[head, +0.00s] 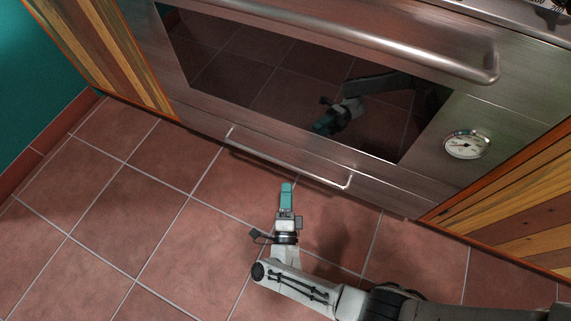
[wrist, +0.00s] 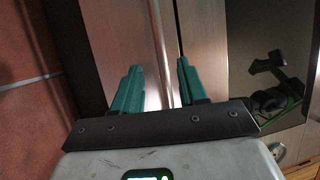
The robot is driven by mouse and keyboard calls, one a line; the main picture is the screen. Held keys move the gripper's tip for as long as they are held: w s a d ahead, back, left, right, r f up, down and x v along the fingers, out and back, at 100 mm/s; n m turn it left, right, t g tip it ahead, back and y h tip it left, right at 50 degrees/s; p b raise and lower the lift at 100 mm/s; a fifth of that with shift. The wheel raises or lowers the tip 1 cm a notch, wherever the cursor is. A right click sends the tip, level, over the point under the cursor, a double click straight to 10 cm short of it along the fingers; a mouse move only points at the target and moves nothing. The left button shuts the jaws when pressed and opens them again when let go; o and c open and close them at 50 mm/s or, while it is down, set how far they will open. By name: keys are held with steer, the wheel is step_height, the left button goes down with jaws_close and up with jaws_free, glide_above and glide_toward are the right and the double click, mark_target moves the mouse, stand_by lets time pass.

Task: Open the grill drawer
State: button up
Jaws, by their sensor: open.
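The grill drawer (head: 378,196) is the low steel front at the bottom of the oven, and it looks closed. Its thin bar handle (head: 290,160) runs along the front, slanting down to the right. My gripper (head: 287,188) has teal fingers and is just in front of the handle, near its middle, pointing at the drawer. In the wrist view, my gripper (wrist: 160,85) is open, and the handle (wrist: 158,40) shows as a bright upright bar between the two fingers. The fingers are not closed on it. I cannot tell how deep the bar sits between them.
Above the drawer is the oven door with dark glass (head: 290,75), reflecting my arm, and a thick handle (head: 400,45). A round dial (head: 466,145) is at right. Wooden cabinets (head: 510,205) flank the oven. The tiled floor (head: 130,210) in front is clear.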

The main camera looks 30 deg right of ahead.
mark_target(288, 164)
steer(key=x, duration=0.9)
steer(key=shift+s+b, duration=0.1)
steer(key=shift+b, duration=0.3)
jaws_close()
